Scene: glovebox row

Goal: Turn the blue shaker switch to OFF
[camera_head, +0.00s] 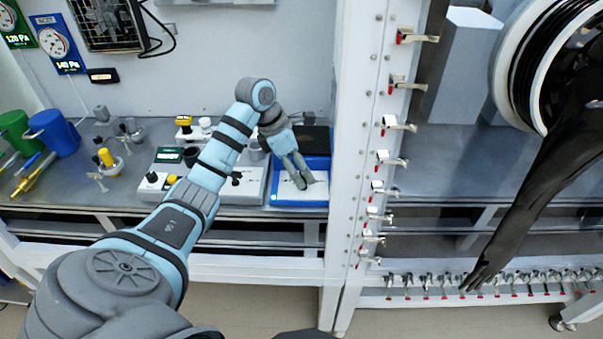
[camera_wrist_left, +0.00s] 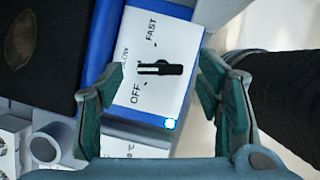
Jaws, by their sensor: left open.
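The blue shaker (camera_head: 325,165) stands on the bench against the white frame post, with a dark top and a white front panel. In the left wrist view its white panel (camera_wrist_left: 190,40) carries the labels FAST, SLOW and OFF around a black switch knob (camera_wrist_left: 160,68). The knob's bar lies across the picture, its left end towards SLOW. A cyan light (camera_wrist_left: 170,123) glows at the panel's corner. My left gripper (camera_head: 304,184) is over the panel. Its open fingers (camera_wrist_left: 163,105) are on either side of the knob, apart from it. The right gripper is out of view.
A white device with black knobs (camera_head: 238,188) stands just left of the shaker. The white post (camera_head: 345,130) with clamps is close on its right. A black glove (camera_head: 530,190) hangs further right.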

